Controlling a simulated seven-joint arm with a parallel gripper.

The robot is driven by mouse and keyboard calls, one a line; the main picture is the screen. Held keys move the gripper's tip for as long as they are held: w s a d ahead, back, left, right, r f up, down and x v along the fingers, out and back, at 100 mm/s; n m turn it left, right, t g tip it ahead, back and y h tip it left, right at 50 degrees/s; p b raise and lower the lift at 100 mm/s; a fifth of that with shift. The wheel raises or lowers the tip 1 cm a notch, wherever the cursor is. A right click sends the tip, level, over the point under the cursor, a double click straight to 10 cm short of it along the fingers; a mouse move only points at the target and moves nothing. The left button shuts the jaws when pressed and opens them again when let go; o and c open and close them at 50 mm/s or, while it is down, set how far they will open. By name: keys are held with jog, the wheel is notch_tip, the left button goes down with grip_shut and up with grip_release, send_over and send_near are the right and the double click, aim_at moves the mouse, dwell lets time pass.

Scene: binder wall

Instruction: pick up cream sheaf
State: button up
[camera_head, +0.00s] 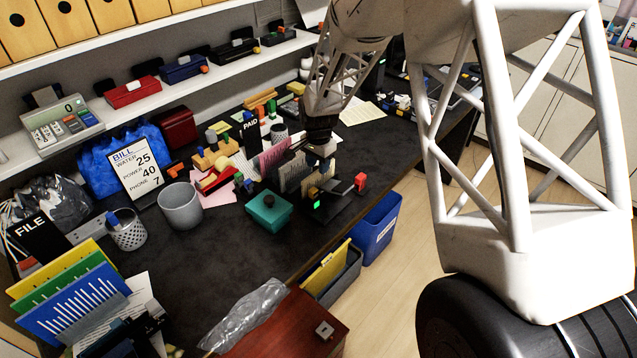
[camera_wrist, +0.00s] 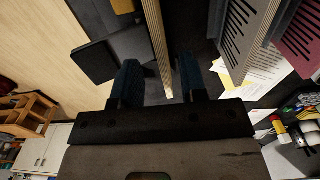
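The cream sheaf (camera_wrist: 155,35) shows in the wrist view as a thin upright stack seen edge-on. My gripper (camera_wrist: 160,82) is open, with one dark blue finger on each side of the sheaf's lower end. Small gaps show between the sheaf and both fingers, so it does not look gripped. In the head view, my gripper (camera_head: 316,150) is low over the file rack at the desk's front edge. Cream sheets (camera_head: 292,178) stand there just below and left of it. My wrist hides part of the rack, and the fingertips are not clear there.
In the wrist view, grey slotted dividers (camera_wrist: 236,28) and a pink one (camera_wrist: 301,40) stand right of the sheaf. In the head view, a teal box (camera_head: 268,212) sits left of the rack. A blue bin (camera_head: 377,230) stands below the desk edge. Open desk lies front left.

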aim_at(318, 177)
jog(key=shift+f, duration=0.15)
jog(key=shift+a+f, duration=0.1)
jog(key=shift+f, duration=2.4)
jog(key=shift+f, duration=0.1)
grip_shut()
